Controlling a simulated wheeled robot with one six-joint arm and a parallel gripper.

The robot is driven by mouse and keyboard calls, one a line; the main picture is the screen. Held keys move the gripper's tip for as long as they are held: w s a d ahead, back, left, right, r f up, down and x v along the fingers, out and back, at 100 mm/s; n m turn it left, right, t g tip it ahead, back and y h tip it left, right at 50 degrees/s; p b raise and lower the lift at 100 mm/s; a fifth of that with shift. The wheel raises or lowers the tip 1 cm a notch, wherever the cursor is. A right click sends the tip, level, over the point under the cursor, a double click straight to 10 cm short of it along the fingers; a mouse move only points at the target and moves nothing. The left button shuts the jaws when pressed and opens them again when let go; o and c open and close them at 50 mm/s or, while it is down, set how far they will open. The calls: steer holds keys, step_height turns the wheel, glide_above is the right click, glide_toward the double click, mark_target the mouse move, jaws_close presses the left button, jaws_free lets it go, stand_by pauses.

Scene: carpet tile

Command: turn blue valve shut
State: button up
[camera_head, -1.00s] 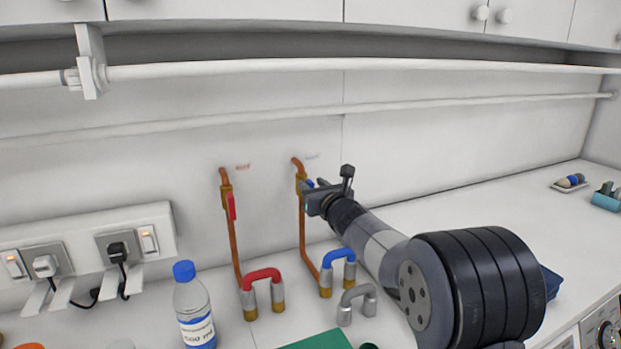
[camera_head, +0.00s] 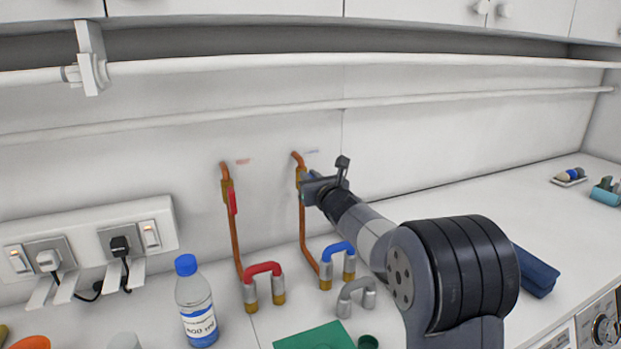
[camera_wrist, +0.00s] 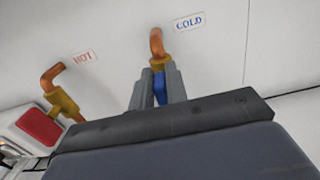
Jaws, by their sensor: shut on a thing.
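The blue valve handle (camera_wrist: 160,88) sits below the brass fitting on the copper pipe (camera_wrist: 157,42) by the COLD label in the wrist view. My gripper (camera_wrist: 158,85) is shut on the handle, one finger on each side of it. In the head view my gripper (camera_head: 308,188) is at the brass valve body (camera_head: 300,177) on the right copper pipe (camera_head: 302,225). The blue handle is hidden there behind my gripper, so its angle is hard to tell.
A red valve handle (camera_head: 233,202) hangs along the left copper pipe (camera_head: 235,240). Below are a red hose bend (camera_head: 263,268), a blue one (camera_head: 338,248) and a grey one (camera_head: 355,290). A bottle (camera_head: 197,310) stands left. A rail (camera_head: 230,120) crosses the wall above.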

steer(key=shift+d, duration=0.1)
jaws_close()
steer(key=shift+w+d+f+m+b, duration=0.25)
steer(key=shift+d+f+m, duration=0.2)
steer(key=shift+m, duration=2.55)
steer(key=shift+w+d+f+m+b, duration=0.1)
steer(key=shift+d+f+m+b, duration=0.25)
steer(key=shift+m, duration=2.65)
steer(key=shift+w+d+f+m+b, duration=0.2)
steer(key=shift+d+f+m, duration=0.35)
steer(key=shift+m, duration=2.45)
steer(key=shift+a+f, duration=0.1)
steer(key=shift+f, duration=0.05)
steer(key=o, duration=0.8)
jaws_free()
